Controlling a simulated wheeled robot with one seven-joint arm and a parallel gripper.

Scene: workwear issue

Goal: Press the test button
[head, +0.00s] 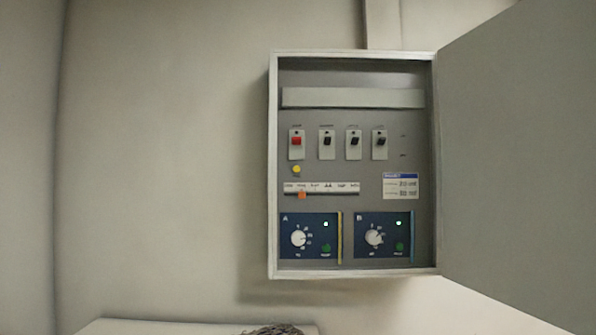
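An open wall cabinet (354,262) shows its inner panel in the head view. A small round yellow button (296,170) sits under the leftmost breaker, which has a red lever (296,141). Two blue modules marked A (288,246) and B (362,247) each have a white dial, a lit green lamp and a round green button (326,248); B's green button (399,247) is at its lower right. Labels are too small to read, so I cannot tell which button is marked test. My gripper is not in view.
The grey cabinet door (520,150) stands wide open to the right. Breakers with black levers (353,141) and a slider strip with an orange marker (302,196) are near the yellow button. A pale surface (150,327) with a dark, cut-off object (275,330) lies below.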

